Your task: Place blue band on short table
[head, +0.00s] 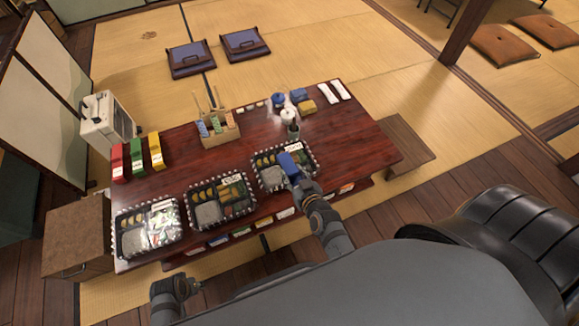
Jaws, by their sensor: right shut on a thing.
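A blue piece that looks like the blue band (288,163) is at the tip of my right gripper (294,174), over the right-hand lunch box (262,182). My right gripper is shut on it; its fingers are small and partly hidden. I cannot tell whether the band touches the box. My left gripper (178,287) is low at the front, apart from the table; its jaws are too unclear to read. The dark red table (350,142) holds the lunch boxes. A lower brown table or bench (408,145) stands at its right end, its visible top bare.
Two more lunch boxes (220,200) (120,240) stand to the left. A wooden holder (218,128), a small white pot (288,115), folded blue (299,95) and yellow (306,107) pieces stand behind. A brown cabinet (75,235) is at left.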

